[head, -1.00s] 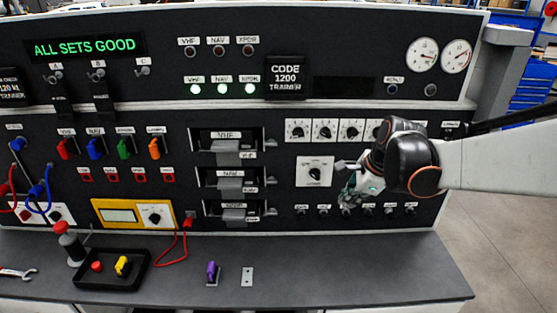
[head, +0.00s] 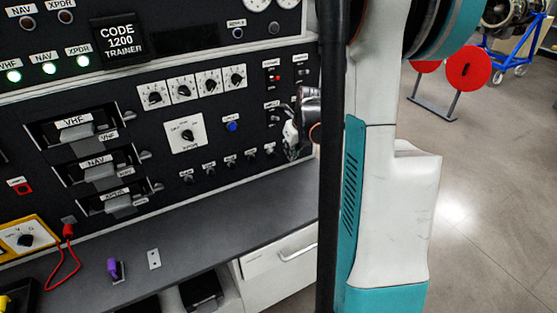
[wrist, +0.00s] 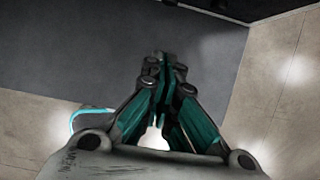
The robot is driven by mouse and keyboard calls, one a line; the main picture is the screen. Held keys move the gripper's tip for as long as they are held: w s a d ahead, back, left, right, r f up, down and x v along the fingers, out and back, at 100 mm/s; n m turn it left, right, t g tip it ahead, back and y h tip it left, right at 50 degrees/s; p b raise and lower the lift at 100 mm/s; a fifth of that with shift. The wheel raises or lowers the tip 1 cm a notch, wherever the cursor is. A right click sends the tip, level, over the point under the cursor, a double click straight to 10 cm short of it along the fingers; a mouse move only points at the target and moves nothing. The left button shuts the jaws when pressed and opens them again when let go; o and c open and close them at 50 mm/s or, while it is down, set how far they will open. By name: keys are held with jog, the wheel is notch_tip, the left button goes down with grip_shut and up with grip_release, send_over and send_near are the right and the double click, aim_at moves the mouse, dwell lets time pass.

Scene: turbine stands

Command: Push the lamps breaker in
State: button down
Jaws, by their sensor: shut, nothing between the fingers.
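My gripper (head: 290,140) is at the right edge of the black panel in the head view, partly hidden behind my own arm. In the wrist view its fingers (wrist: 165,65) are closed together with nothing between them, in front of a dark flat surface. A column of small labelled controls, one with a red part (head: 274,77), runs down the panel's right side just above and left of the gripper. Their labels are too small to read, so I cannot tell which is the lamps breaker. Contact between gripper and panel cannot be made out.
A blue button (head: 232,127) and a large selector dial (head: 186,134) lie left of the gripper. A row of small knobs (head: 230,161) is below. The grey bench (head: 215,215) juts out under the panel. Open floor (head: 480,220) lies to the right.

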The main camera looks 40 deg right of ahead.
aim_at(274, 155)
jog(key=w+d+f+b, duration=0.1)
jog(key=w+f+b, duration=0.3)
jog(key=w+f, duration=0.3)
jog(key=shift+d+x, duration=0.25)
jog(key=shift+x, duration=0.95)
jog(key=shift+s, duration=0.1)
